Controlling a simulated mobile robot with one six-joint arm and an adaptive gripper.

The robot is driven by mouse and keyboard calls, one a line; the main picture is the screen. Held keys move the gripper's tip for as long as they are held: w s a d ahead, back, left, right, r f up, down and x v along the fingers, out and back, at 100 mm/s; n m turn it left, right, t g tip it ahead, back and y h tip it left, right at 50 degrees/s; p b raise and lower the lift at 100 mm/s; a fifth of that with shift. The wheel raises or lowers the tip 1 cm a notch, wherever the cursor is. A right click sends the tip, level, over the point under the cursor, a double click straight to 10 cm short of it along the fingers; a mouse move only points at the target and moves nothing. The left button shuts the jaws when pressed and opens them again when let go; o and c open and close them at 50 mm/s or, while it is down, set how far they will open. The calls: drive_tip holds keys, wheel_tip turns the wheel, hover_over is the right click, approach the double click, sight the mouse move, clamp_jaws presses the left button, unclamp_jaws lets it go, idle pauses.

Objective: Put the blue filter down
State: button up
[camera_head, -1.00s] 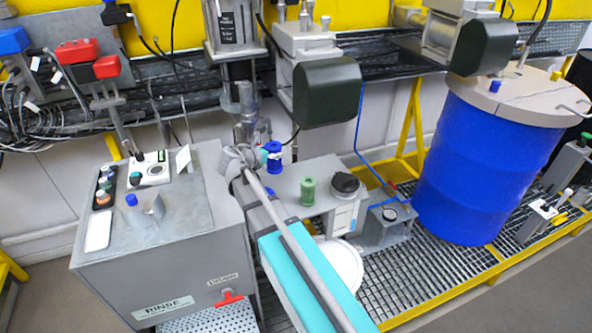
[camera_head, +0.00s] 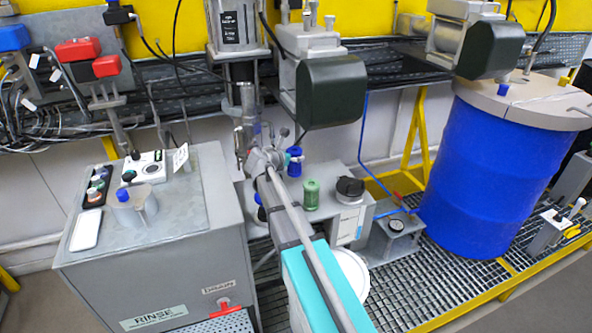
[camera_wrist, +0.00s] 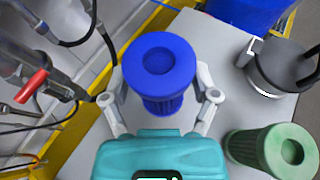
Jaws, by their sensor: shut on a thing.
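The blue filter (camera_wrist: 158,62) is a ribbed cylinder with a round, recessed top. My gripper (camera_wrist: 160,97) is shut on it, one finger on each side. In the head view the blue filter (camera_head: 294,168) is partly hidden and looks roughly upright. It is over the grey bench top (camera_head: 329,176), behind and left of the green filter (camera_head: 311,195). I cannot tell whether its base touches the surface. The green filter also shows in the wrist view (camera_wrist: 272,150), at the lower right, apart from my gripper.
A black-topped device (camera_head: 349,190) stands right of the green filter. The rinse cabinet (camera_head: 160,270) is at the left, and a big blue drum (camera_head: 495,160) at the right. Hanging metal machinery (camera_head: 247,110) is close behind my gripper. A white round lid (camera_head: 350,272) lies in front.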

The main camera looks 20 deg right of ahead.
sight(294, 164)
drive_tip(key=shift+w+d+f, duration=0.1)
drive_tip(key=shift+w+f, duration=0.05)
drive_tip(key=shift+f, duration=0.05)
idle(0.3)
drive_tip(key=shift+w+d+f+b, duration=0.2)
drive_tip(key=shift+d+f+b, duration=0.05)
drive_tip(key=shift+f+b, duration=1.7)
drive_tip(key=shift+b, duration=0.1)
drive_tip(key=shift+f, duration=0.1)
drive_tip(key=o, duration=1)
